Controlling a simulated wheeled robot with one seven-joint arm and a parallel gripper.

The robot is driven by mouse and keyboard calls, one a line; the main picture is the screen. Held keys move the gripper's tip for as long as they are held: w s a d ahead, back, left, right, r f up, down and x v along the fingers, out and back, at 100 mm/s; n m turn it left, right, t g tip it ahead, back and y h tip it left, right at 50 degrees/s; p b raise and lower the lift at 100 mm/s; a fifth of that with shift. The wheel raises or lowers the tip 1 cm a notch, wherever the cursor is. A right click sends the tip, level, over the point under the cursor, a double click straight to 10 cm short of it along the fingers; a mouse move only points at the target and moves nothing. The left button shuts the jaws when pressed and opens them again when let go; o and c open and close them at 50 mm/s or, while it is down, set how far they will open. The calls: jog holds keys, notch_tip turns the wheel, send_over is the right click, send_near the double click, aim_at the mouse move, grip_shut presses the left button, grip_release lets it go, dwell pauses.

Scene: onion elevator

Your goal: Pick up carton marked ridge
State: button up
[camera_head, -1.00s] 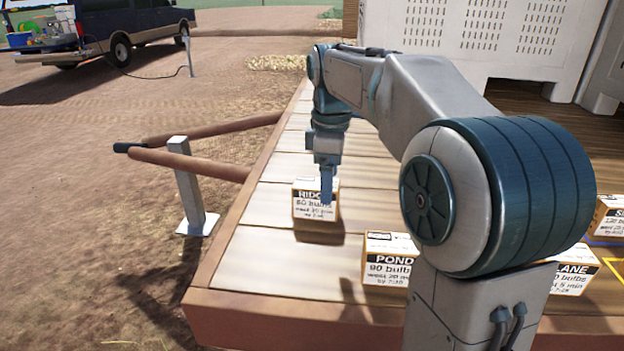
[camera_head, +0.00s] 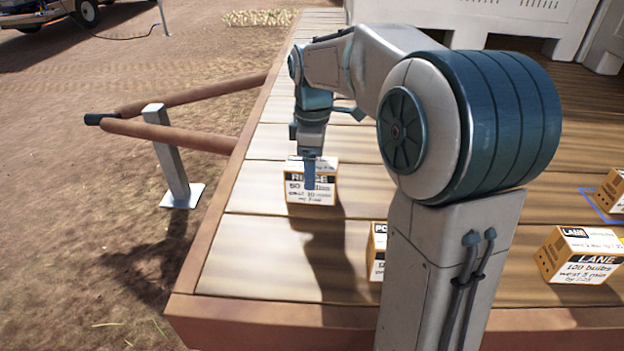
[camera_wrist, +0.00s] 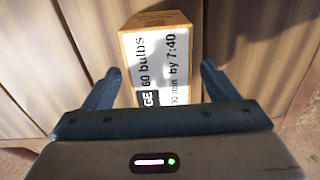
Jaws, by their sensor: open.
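The carton marked RIDGE (camera_head: 311,188) is a small tan box with a white and black label, sitting upright on the wooden deck. In the wrist view the carton (camera_wrist: 156,62) lies ahead of and between my fingers, with its label turned sideways. My gripper (camera_head: 309,184) points down at the carton, and one finger covers part of its front label. In the wrist view my gripper (camera_wrist: 158,85) is open, with a finger on each side of the carton and gaps showing beside it. I cannot tell how far down the fingers reach.
A carton marked PO (camera_head: 377,255) is partly hidden behind my arm. A carton marked LANE (camera_head: 582,257) stands to the right, and another carton (camera_head: 612,190) is at the right edge. Wooden handles (camera_head: 175,135) and a metal post (camera_head: 172,160) are left of the deck.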

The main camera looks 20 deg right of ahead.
aim_at(324, 193)
notch_tip(324, 193, down, 5)
jog(key=shift+a+f, duration=0.15)
jog(key=c, duration=1.4)
